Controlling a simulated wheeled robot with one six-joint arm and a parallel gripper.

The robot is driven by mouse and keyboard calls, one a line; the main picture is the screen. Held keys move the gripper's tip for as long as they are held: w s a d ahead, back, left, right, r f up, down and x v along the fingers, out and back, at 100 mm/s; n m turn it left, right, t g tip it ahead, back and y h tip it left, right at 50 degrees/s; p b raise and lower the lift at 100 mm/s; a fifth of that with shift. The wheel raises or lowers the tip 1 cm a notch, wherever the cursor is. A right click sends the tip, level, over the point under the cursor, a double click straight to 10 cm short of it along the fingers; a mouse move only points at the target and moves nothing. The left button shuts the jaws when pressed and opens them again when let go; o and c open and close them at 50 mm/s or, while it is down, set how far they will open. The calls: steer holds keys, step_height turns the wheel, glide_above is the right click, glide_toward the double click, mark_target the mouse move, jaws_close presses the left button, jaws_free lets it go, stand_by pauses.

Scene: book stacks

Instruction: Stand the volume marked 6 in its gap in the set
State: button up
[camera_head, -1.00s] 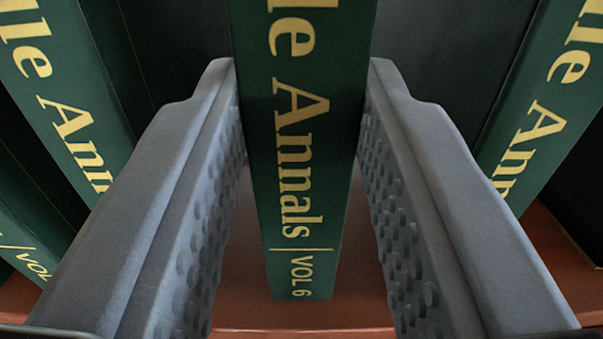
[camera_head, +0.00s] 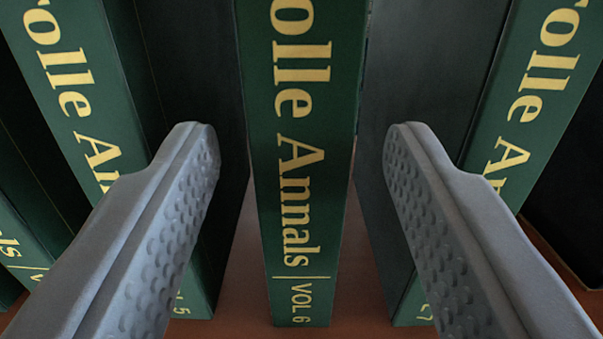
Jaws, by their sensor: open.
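The green volume marked 6 (camera_head: 303,170), with yellow lettering, stands upright on the shelf in the middle of the view. Its spine faces me. It stands between two other green volumes, with a strip of space showing on each side near its foot. My gripper (camera_head: 302,150) is open, one finger to the left of volume 6 and one to the right. Both fingers are clear of the spine. The fingers partly cover the neighbouring volumes.
A green volume ending in 5 (camera_head: 85,80) stands at the left, and another, its number looking like 7 (camera_head: 540,80), at the right. A further green volume (camera_head: 15,235) shows at the far left edge. The reddish-brown shelf (camera_head: 355,290) shows below.

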steer(key=s+f, duration=0.1)
steer(key=s, duration=0.9)
steer(key=shift+s, duration=0.4)
steer(key=s+r, duration=0.2)
steer(key=s, duration=0.8)
steer(key=s+r, duration=0.2)
steer(key=s, duration=0.9)
steer(key=s+f, duration=0.2)
steer(key=s, duration=0.7)
steer(key=s+f+g, duration=0.1)
steer(key=s+f, duration=0.2)
steer(key=s, duration=0.7)
steer(key=shift+f+g, duration=0.15)
steer(key=shift+g, duration=0.15)
